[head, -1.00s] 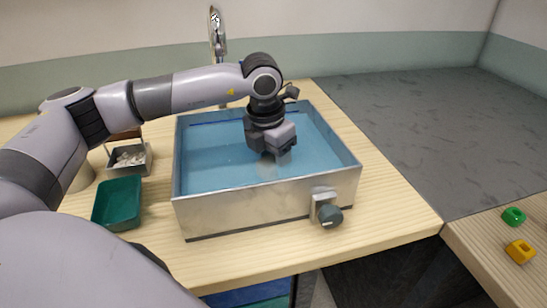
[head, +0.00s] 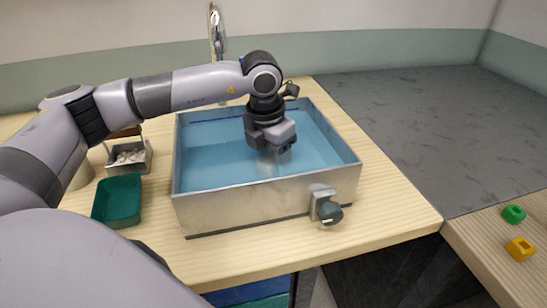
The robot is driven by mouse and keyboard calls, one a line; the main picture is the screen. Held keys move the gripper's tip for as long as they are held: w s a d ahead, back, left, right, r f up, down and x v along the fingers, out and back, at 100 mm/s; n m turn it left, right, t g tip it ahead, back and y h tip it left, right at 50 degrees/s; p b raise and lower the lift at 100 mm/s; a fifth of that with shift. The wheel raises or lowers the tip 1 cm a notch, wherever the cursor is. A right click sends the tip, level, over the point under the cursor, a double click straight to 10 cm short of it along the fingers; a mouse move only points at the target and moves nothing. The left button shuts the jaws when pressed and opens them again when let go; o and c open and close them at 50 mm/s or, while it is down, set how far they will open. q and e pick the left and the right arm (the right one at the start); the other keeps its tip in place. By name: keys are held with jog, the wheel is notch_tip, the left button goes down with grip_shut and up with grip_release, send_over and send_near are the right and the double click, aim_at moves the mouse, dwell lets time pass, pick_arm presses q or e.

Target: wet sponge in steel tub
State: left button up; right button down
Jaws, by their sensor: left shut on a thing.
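The steel tub (head: 255,207) stands on the wooden counter, a wide rectangular basin with blue water (head: 215,160) in it. My left gripper (head: 276,162) reaches down into the tub, right of its middle, with its fingertips at or under the water. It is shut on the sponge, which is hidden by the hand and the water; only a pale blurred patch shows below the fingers. My right gripper is not in view.
A dark knob (head: 329,212) sticks out from the tub's front wall. A green tray (head: 118,202) and a small metal box of pale pieces (head: 130,157) stand left of the tub. A tap (head: 217,35) rises behind. Green (head: 513,214) and yellow (head: 520,248) pieces lie at far right.

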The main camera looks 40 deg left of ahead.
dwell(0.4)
pick_arm(q)
notch_tip(320, 180, up, 3)
jog(key=shift+p, duration=1.05)
notch_tip(320, 180, up, 4)
jog(key=p, duration=0.2)
jog(key=shift+p, duration=0.4)
jog(key=shift+r+p, duration=1.25)
jog(key=shift+r, duration=0.8)
notch_tip(320, 180, up, 5)
jog(key=p, duration=0.3)
